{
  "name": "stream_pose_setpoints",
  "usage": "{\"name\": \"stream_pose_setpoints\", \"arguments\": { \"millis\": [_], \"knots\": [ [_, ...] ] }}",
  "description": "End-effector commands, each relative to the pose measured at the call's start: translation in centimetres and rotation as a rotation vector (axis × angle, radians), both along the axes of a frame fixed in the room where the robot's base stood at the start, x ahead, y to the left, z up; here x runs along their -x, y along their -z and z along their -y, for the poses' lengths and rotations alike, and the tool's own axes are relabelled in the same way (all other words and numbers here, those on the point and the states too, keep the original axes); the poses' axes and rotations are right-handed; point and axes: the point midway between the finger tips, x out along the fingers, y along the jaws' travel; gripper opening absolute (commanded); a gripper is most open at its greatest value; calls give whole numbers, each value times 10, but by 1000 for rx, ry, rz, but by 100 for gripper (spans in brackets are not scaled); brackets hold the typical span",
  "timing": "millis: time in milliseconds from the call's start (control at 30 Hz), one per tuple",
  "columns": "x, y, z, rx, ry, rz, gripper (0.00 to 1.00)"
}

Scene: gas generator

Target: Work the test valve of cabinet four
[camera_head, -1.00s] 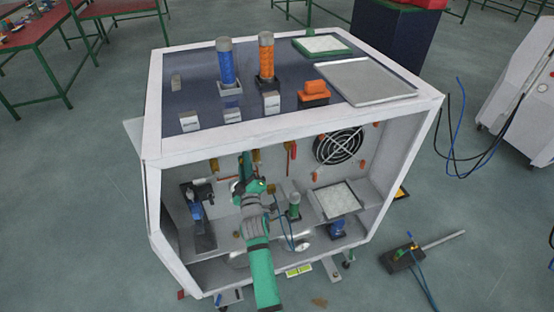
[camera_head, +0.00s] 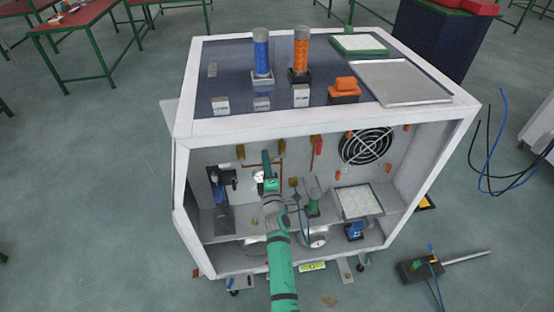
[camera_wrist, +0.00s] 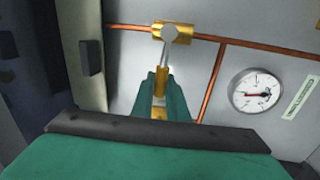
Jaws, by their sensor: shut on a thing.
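The white cabinet (camera_head: 330,123) stands open at the front, with my green arm reaching inside. My gripper (camera_head: 267,160) is at the back wall, by the copper pipe. In the wrist view my gripper (camera_wrist: 160,92) is shut on the yellow handle (camera_wrist: 161,82) of a brass valve (camera_wrist: 158,31). I cannot read a cabinet number.
A round gauge (camera_wrist: 255,91) is on the wall right of the fingers. Inside the cabinet are a fan (camera_head: 366,146), a blue-and-black device (camera_head: 219,188) and a green-capped part (camera_head: 313,201). A black box with a rod (camera_head: 428,268) lies on the floor at right.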

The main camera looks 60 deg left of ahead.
Motion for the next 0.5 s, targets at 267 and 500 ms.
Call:
{"name": "stream_pose_setpoints", "arguments": {
  "millis": [267,500],
  "knots": [
    [13,6,-7,19,-19,40,0],
    [13,7,-8,22,-19,44,0]
  ]
}}
